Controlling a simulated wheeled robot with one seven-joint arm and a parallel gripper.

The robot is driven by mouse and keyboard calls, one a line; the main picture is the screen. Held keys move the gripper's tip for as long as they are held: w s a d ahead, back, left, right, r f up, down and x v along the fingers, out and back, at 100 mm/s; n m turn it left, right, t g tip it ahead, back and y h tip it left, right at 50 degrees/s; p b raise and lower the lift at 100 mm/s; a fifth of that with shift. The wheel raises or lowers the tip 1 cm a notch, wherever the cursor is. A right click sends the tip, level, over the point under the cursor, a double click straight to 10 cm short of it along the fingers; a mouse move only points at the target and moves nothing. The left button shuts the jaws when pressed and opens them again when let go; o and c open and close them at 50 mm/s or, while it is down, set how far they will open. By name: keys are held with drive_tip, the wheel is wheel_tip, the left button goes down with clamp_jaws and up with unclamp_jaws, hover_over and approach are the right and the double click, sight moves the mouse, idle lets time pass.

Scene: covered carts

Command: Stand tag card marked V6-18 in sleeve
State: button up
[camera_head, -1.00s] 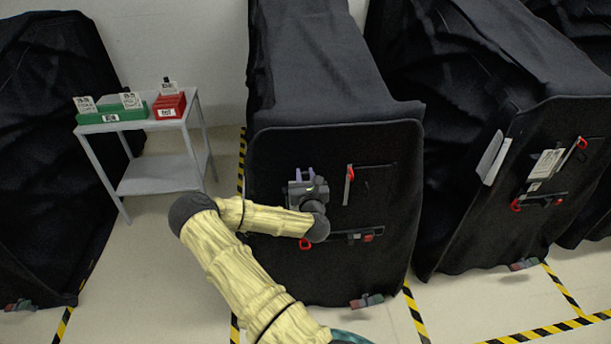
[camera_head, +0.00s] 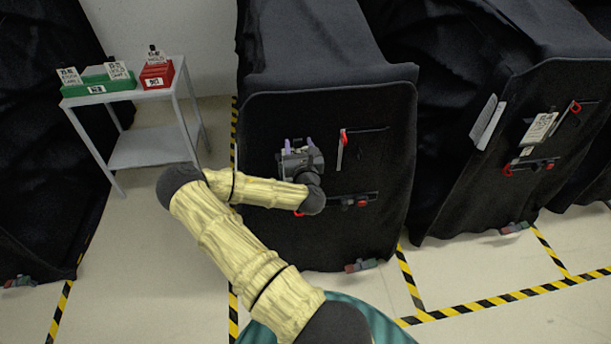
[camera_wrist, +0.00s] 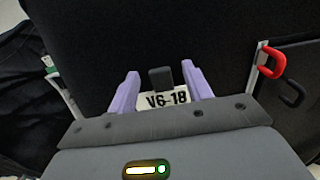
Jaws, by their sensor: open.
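The tag card (camera_wrist: 168,99), marked V6-18, shows in the wrist view between the two lilac fingers. It is white with black lettering and a dark tab at its top. Its lower part is hidden behind my gripper body. My gripper (camera_head: 299,146) is open, in front of the middle covered cart (camera_head: 265,225). The fingers lie at either side of the card; I cannot tell whether they touch it. In the head view the card cannot be made out at my gripper. I cannot pick out the sleeve for certain.
A red-handled bar (camera_head: 341,150) stands right of my gripper. A lower latch (camera_head: 352,201) is partly behind my arm. A grey side table (camera_head: 140,148) at left holds a green box (camera_head: 97,86) and red box (camera_head: 157,75) with cards. A right cart (camera_head: 440,190) carries white papers.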

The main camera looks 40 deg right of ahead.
drive_tip(key=p+v, duration=0.6)
drive_tip(key=v, duration=0.9)
drive_tip(key=shift+d, duration=0.1)
idle(0.9)
